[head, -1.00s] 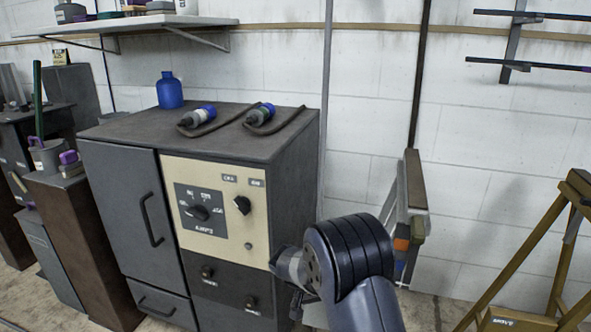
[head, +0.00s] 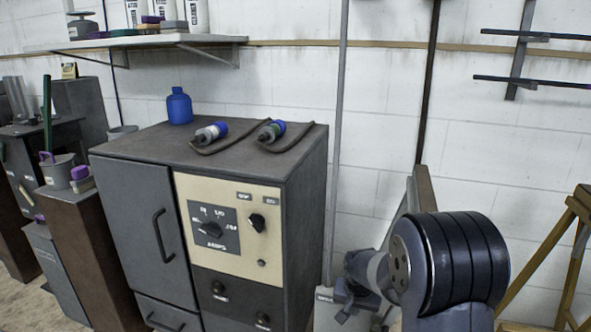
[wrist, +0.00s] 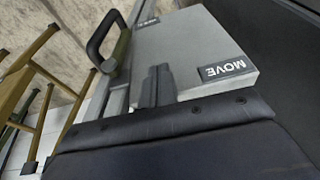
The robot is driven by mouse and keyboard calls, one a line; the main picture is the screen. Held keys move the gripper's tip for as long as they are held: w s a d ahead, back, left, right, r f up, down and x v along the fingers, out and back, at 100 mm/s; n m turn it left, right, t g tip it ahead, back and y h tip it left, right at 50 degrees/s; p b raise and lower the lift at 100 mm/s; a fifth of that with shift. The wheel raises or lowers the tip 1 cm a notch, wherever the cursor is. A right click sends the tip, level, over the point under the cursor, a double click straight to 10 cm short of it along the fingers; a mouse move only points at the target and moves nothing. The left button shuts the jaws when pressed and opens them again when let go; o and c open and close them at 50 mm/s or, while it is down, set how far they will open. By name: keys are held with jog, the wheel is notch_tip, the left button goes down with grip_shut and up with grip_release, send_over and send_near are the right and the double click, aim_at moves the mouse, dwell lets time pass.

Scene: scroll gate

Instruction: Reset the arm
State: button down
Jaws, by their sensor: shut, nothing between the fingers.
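My gripper (wrist: 154,86) shows in the wrist view as two dark fingers set together, with nothing between them. Beyond it lies a grey box-like surface (wrist: 205,50) with dark "MOVE" labels. I cannot tell whether the fingertips touch that surface or stand off it. In the head view my arm is at the lower right, in front of the white wall, to the right of the grey cabinet (head: 135,205). The fingertips are not clear there.
The cabinet carries a cream dial panel (head: 228,222), a blue bottle (head: 179,107) and two cable connectors (head: 211,132). A yellow-brown wooden frame (head: 540,255) stands at the right. A black handle (wrist: 108,35) shows in the wrist view. A shelf (head: 140,40) is on the wall.

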jog(key=shift+d+r+p, duration=0.25)
jog(key=shift+r+p, duration=0.4)
jog(key=shift+r, duration=0.65)
jog(key=shift+s, duration=0.15)
